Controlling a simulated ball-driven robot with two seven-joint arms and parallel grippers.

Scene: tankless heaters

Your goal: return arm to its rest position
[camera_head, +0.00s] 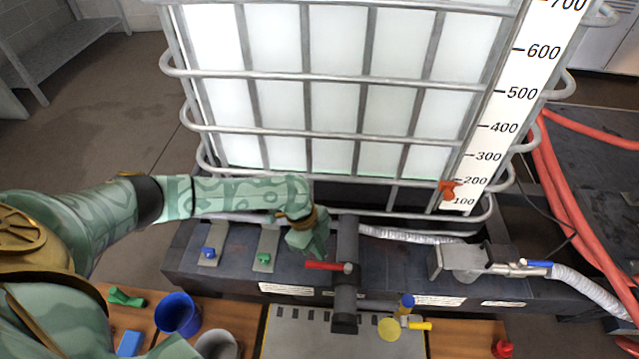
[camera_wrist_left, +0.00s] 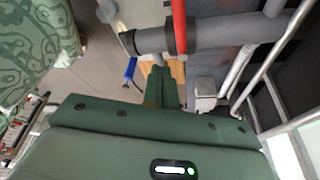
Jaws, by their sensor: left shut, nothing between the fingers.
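My left arm (camera_head: 230,193) is green and patterned, and reaches in from the left of the head view in front of the caged white tank. My left gripper (camera_head: 318,252) points down, shut and empty, just left of the dark vertical pipe (camera_head: 347,255) and above the red valve handle (camera_head: 325,266). In the left wrist view its closed fingers (camera_wrist_left: 161,85) are together, with the red handle (camera_wrist_left: 179,25) and grey pipe (camera_wrist_left: 215,36) beyond them. I cannot tell whether the gripper touches the pipe. My right gripper does not show.
The tank (camera_head: 330,130) in its metal cage stands close behind the arm. Small blue (camera_head: 208,253) and green (camera_head: 264,258) valves sit left of the gripper. A blue cup (camera_head: 177,314) and grey cup (camera_head: 217,346) stand on the wooden bench below. Red hoses (camera_head: 570,200) lie right.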

